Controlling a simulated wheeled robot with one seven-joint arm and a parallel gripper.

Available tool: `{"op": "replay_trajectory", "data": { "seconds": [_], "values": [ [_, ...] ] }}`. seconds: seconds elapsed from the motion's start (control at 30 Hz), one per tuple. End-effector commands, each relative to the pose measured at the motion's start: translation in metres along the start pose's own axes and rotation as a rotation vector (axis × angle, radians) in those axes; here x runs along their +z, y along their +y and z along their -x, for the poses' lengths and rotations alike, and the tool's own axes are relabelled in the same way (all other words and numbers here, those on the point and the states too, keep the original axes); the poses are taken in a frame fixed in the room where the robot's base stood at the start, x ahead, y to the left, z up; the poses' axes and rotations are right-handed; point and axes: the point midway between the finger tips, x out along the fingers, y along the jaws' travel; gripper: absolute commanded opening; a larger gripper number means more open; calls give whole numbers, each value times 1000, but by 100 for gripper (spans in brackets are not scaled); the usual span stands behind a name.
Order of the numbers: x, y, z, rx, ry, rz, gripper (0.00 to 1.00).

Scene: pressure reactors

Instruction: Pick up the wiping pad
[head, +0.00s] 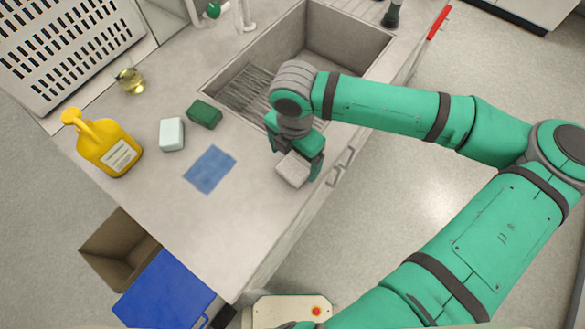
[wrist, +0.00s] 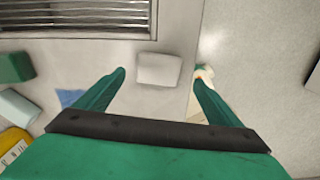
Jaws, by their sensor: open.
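The wiping pad appears to be the pale grey-white block (head: 292,169) on the counter near its front edge, right of the blue cloth. It also shows in the wrist view (wrist: 159,69), lying between the lines of my two fingers. My gripper (head: 296,158) is over the pad, with its green fingers spread on either side. In the wrist view my gripper (wrist: 160,74) is open, with a gap between each finger and the pad. I cannot tell how high the fingertips are above the counter.
A blue cloth (head: 209,169), a green sponge (head: 205,113), a pale block (head: 172,134) and a yellow bottle (head: 108,146) stand or lie to the left. The sink (head: 345,45) is just behind my gripper. The counter edge drops to open floor on the right.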

Motion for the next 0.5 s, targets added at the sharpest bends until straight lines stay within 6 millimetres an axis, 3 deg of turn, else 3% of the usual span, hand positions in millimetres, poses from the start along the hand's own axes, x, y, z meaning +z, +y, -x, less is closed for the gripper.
{"op": "replay_trajectory", "data": {
  "seconds": [0.5],
  "values": [
    [-2,3,-52,0,1,3,88]
  ]
}}
